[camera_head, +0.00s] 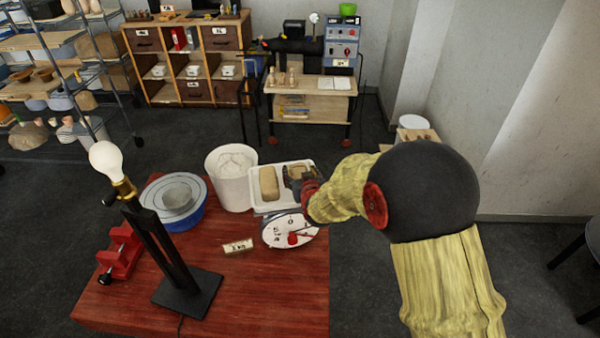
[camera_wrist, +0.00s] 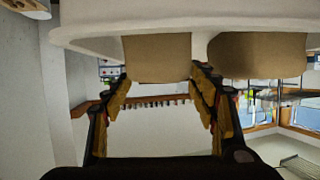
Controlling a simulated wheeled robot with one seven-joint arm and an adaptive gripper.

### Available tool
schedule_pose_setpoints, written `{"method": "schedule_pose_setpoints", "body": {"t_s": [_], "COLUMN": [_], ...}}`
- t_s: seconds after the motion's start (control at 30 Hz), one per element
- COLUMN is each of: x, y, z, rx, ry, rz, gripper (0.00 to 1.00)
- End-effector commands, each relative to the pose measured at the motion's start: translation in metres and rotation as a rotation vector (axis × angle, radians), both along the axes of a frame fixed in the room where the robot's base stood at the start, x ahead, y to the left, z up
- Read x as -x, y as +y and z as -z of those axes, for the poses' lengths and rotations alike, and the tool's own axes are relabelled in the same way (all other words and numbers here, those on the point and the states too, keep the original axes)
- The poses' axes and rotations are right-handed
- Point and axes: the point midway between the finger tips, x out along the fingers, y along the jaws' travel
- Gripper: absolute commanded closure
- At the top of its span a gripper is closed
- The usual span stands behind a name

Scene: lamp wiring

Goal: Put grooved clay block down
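A white tray (camera_head: 256,205) on the scale holds two tan clay blocks. The left one (camera_head: 268,183) lies clear of my gripper in the head view. The other clay block (camera_head: 297,172) is partly hidden by my gripper (camera_head: 300,182), which reaches in from the right. In the wrist view, my gripper (camera_wrist: 160,73) has one finger at each side edge of this block (camera_wrist: 158,52) and appears shut on it. The second block (camera_wrist: 258,54) is beside it, apart from the fingers. The tray's rim (camera_wrist: 90,33) crosses the top. No groove can be made out on either block.
The scale's dial (camera_head: 290,231) faces front on the red table (camera_head: 270,290). A white bucket (camera_head: 230,195) stands just left of the tray.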

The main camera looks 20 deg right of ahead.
Motion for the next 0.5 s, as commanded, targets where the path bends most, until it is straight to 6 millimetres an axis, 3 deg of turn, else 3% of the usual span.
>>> {"method": "schedule_pose_setpoints", "body": {"t_s": [0.5], "x": [0.0019], "y": [0.0002], "z": [-0.004], "rx": [0.0], "ry": [0.0], "rz": [0.0], "gripper": [0.34]}}
